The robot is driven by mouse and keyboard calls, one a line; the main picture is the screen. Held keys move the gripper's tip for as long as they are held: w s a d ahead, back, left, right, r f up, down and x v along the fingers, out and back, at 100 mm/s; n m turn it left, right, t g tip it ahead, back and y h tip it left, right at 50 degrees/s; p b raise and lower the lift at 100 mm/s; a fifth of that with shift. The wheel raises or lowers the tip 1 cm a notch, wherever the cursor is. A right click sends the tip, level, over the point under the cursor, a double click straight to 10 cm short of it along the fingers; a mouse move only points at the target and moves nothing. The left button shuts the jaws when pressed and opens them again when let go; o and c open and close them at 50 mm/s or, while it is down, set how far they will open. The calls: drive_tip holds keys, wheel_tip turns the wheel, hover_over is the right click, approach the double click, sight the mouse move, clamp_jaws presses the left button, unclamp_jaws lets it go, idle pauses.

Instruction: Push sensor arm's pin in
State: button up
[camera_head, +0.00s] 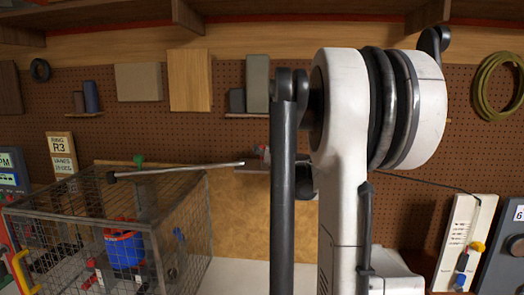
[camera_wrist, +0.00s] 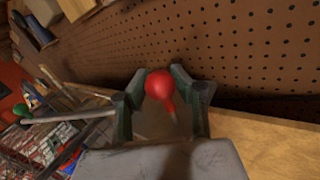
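In the wrist view a red round knob (camera_wrist: 159,85) with a tapering red neck sits between the two dark fingertips of my gripper (camera_wrist: 160,80). The fingers are apart, one on each side of the knob; I cannot tell whether they press on it. A grey rod (camera_wrist: 88,113) runs in from the left behind the left finger. In the head view a long grey rod (camera_head: 190,170) lies over the wire cage, its dark end at the left. I cannot tell for sure that it is the sensor arm.
The wire cage (camera_head: 95,215) holds blue and red parts, and a green knob (camera_head: 138,160) stands at its top. A brown pegboard (camera_wrist: 250,45) is close beyond my gripper. A white panel (camera_head: 465,235) with coloured knobs stands at the right.

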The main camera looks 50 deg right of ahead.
sight(262, 157)
clamp_jaws()
drive_tip(key=shift+a+f+b, duration=0.1)
drive_tip(key=shift+f+b, duration=1.2)
drive_tip(key=shift+f, duration=0.2)
drive_tip(key=o, duration=0.7)
unclamp_jaws()
